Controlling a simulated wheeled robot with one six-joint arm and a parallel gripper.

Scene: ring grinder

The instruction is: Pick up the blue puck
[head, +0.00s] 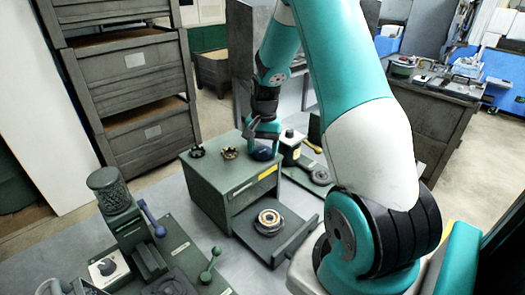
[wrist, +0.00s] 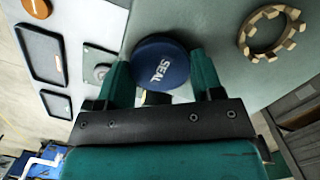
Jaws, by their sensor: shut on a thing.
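In the head view the blue puck (head: 263,154) shows at the right part of the green cabinet's top (head: 212,168). My gripper (head: 262,136) points down over it and partly hides it. In the wrist view my gripper (wrist: 162,75) is shut on the puck's sides. I cannot tell whether the puck still touches the cabinet top.
A brass notched ring (wrist: 272,32) lies beside the puck; it also shows in the head view (head: 230,153). A dark notched ring (head: 197,151) lies farther left. A ringed part (head: 268,219) sits on the low plate in front. A machine with a blue-knobbed lever (head: 150,218) stands left.

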